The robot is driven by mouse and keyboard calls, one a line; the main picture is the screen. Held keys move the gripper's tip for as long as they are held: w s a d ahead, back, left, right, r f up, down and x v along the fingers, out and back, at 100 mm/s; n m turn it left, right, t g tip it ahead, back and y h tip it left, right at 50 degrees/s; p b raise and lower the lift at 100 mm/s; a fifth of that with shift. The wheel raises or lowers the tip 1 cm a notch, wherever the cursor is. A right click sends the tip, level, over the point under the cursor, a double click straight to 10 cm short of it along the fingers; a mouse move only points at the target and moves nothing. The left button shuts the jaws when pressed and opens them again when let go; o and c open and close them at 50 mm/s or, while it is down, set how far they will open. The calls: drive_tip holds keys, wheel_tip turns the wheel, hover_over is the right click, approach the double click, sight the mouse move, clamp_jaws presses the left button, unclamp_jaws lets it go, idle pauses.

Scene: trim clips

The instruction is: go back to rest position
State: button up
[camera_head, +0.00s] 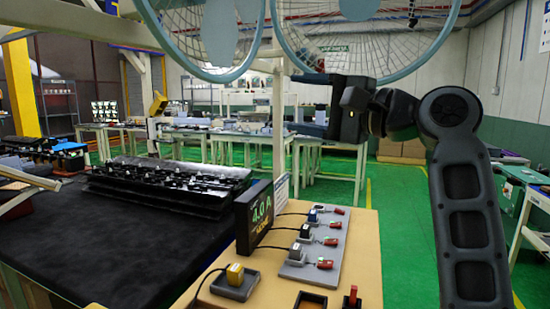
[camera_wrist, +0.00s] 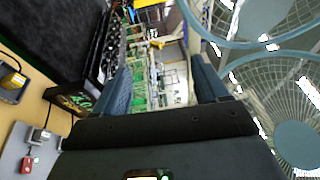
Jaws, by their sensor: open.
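My gripper (camera_head: 314,104) is raised in the upper middle of the head view, above the board's far end and to its right. Its two fingers point left and stand apart, with nothing seen between them. In the wrist view the two blue-grey fingers of my gripper (camera_wrist: 163,88) are spread, with distant tables visible through the gap. My dark arm stands at the right of the head view.
Fans (camera_head: 370,35) hang overhead, close to my gripper in the picture. A tan board (camera_head: 360,262) holds a "4.0 A" display (camera_head: 255,218), a grey strip (camera_head: 318,250) with plugs and red clips, and a yellow plug (camera_head: 235,274). A black-topped table (camera_head: 120,255) lies left. Green floor is open behind.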

drive_tip(key=d+f+m+t+h, duration=0.2)
drive_tip(key=d+f+h, duration=0.1)
drive_tip(key=f, duration=1.1)
drive_tip(key=s+d+f+t+h, duration=0.1)
drive_tip(key=s+d+f+h, duration=0.3)
drive_tip(key=s+f, duration=0.5)
drive_tip(key=s+d+f+t+h, duration=0.1)
drive_tip(key=s+d+f+h, duration=0.35)
drive_tip(key=f, duration=0.95)
drive_tip(key=s+d+f+n+h, duration=0.1)
drive_tip(key=s+d+f+n, duration=0.15)
drive_tip(key=s, duration=0.75)
drive_tip(key=s+d+f+n+h, duration=0.15)
drive_tip(key=s+f, duration=0.25)
drive_tip(key=s, duration=0.6)
drive_tip(key=s+r+n, duration=0.2)
drive_tip(key=s, duration=0.7)
drive_tip(key=s+r+n+h, duration=0.1)
drive_tip(key=s+r+n, duration=0.2)
drive_tip(key=s, duration=0.6)
drive_tip(key=shift+d+n+g, duration=0.3)
drive_tip(key=shift+d, duration=0.15)
drive_tip(key=shift+r, duration=0.1)
drive_tip(key=shift+c, duration=0.4)
